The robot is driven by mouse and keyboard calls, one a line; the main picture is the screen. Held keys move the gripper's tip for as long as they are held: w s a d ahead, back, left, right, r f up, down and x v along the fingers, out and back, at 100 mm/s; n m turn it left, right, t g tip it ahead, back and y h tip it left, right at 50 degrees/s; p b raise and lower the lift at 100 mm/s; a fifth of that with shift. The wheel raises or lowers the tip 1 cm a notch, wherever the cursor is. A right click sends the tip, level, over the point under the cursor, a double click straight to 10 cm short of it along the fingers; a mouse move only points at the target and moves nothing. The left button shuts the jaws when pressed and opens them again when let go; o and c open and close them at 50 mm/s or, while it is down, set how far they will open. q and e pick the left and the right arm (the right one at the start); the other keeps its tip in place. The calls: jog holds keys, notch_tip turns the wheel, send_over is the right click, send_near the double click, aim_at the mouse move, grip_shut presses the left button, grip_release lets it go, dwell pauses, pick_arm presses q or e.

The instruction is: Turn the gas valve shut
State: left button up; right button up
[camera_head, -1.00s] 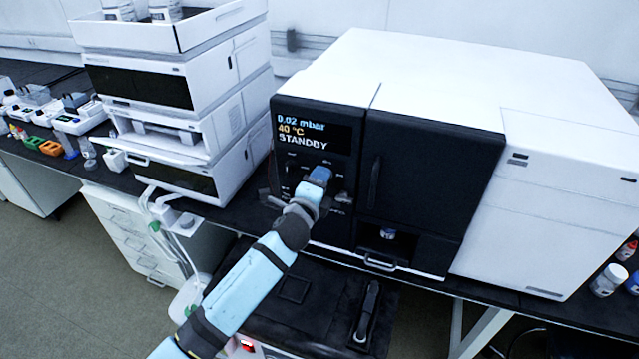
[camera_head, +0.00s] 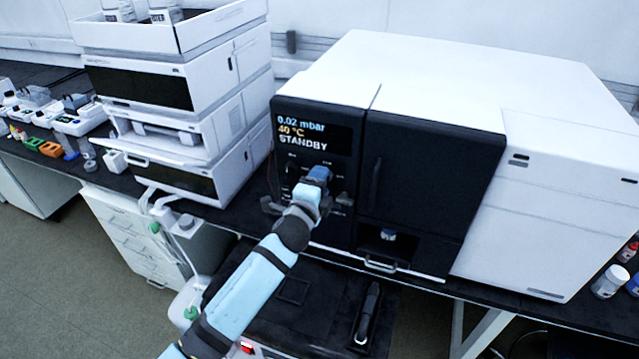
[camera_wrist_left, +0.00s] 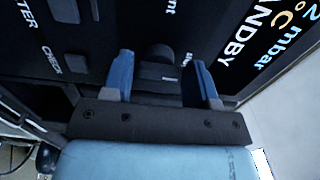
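My left gripper (camera_head: 318,181) is at the black front panel (camera_head: 290,112) of the white instrument, below its display. In the left wrist view a dark knob (camera_wrist_left: 160,57) on this panel, apparently the gas valve, lies between my two blue fingers. The fingers stand apart, with a narrow gap showing on each side of the knob, so they do not appear to grip it. The label beside the knob is too small to read. In the head view the gripper hides the knob. My right gripper is in neither view.
The display (camera_head: 310,132) reads 0.02 mbar, 40 °C, STANDBY. A black door with a handle (camera_head: 375,181) is right of the panel. A stack of white modules (camera_head: 165,125) stands at the left. A small vial (camera_head: 388,235) sits in the recess below the door.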

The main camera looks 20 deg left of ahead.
pick_arm(q)
jog(key=shift+o, duration=0.9)
jog(key=s+b, duration=0.1)
jog(key=s, duration=1.2)
jog(key=shift+s+a+b, duration=0.25)
jog(key=shift+s+b, duration=0.15)
